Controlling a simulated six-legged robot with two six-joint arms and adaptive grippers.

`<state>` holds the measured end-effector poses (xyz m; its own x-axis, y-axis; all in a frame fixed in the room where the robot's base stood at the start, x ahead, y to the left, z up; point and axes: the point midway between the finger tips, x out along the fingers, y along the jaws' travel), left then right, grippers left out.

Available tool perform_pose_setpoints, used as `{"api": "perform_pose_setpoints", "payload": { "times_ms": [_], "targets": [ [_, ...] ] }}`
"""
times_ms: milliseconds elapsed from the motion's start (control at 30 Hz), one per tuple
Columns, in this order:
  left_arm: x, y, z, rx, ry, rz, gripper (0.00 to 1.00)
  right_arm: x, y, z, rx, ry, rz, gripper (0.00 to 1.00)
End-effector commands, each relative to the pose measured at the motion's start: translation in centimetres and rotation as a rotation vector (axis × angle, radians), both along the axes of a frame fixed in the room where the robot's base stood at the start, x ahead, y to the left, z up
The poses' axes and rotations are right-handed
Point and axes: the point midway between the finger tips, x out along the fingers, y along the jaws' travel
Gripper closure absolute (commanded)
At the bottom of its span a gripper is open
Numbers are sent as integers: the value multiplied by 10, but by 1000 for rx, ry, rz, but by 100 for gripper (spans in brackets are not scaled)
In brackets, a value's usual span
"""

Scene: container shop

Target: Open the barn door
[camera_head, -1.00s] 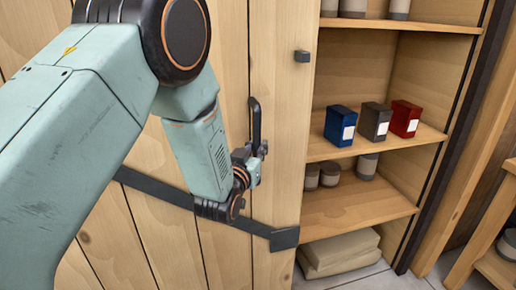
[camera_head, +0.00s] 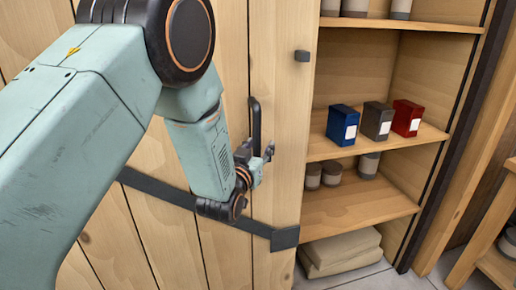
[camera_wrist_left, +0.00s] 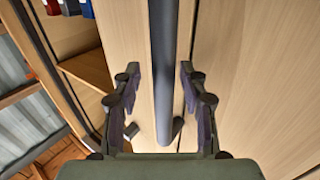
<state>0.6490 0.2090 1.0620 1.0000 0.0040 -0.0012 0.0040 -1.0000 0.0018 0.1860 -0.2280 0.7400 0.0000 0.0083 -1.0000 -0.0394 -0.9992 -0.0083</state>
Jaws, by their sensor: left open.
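The barn door (camera_head: 222,40) is pale wood with a dark metal strap, and it covers the left part of the shelving. Its dark vertical handle (camera_head: 255,115) is near the door's right edge. My left gripper (camera_head: 268,152) is at the lower end of the handle, with its jaws apart. In the left wrist view the handle (camera_wrist_left: 164,60) runs between the two open fingers (camera_wrist_left: 160,78), with no clear grip on it. The lower part of the handle is partly hidden by the gripper in the head view. My right gripper is not in view.
Right of the door, open shelves (camera_head: 360,206) hold a blue box (camera_head: 342,125), a grey box (camera_head: 376,121), a red box (camera_head: 407,118) and several jars. Folded cloth (camera_head: 340,252) lies at the bottom. A wooden stand (camera_head: 492,245) is at the far right.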

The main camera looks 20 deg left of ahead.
Motion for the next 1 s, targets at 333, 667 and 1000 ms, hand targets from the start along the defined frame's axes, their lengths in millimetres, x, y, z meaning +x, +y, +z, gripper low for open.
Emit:
{"api": "perform_pose_setpoints", "payload": {
  "times_ms": [333,667,1000],
  "targets": [
    [-11,2,0,0,2,1,57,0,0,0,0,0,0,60],
    [-69,1,0,1,3,1,57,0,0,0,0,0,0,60],
    [-116,1,0,0,0,0,57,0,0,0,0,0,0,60]
  ]
}}
